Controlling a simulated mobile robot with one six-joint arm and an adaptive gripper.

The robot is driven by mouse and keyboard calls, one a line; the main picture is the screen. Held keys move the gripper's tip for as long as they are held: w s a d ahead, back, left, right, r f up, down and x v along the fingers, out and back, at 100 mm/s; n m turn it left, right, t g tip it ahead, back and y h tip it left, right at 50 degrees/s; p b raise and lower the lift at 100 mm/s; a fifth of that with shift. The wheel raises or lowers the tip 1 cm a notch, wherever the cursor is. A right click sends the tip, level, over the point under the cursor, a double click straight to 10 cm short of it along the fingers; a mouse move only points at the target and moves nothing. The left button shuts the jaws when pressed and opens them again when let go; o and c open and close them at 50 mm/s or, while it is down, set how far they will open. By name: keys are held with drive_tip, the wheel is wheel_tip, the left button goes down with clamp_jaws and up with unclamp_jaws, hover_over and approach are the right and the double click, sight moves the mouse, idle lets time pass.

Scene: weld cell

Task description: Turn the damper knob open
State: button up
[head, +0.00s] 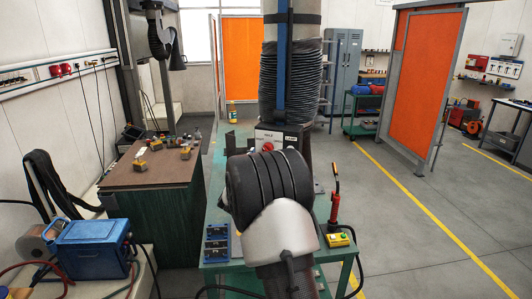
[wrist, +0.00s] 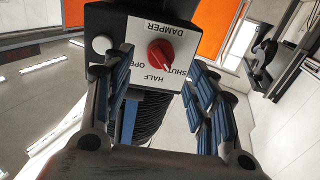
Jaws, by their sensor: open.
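The red damper knob (wrist: 161,54) is on the face of a grey control box (wrist: 115,22) in the wrist view, where its lettering appears upside down. The labels SHUT, HALF and OPEN surround the knob, and its white pointer mark lies on the SHUT side. My gripper (wrist: 157,66) is open, with blue-padded fingers on the left and right of the knob in the picture. I see no finger touching the knob. In the head view the knob (head: 268,147) and box (head: 291,135) show beyond my arm, which hides the gripper.
A black corrugated hose (head: 290,82) hangs above the box. A brown-topped table (head: 150,170) is at left. The floor (head: 410,220) at right is clear.

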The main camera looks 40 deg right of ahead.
sight(267, 149)
drive_tip(key=x, duration=0.6)
drive_tip(key=c, duration=1.1)
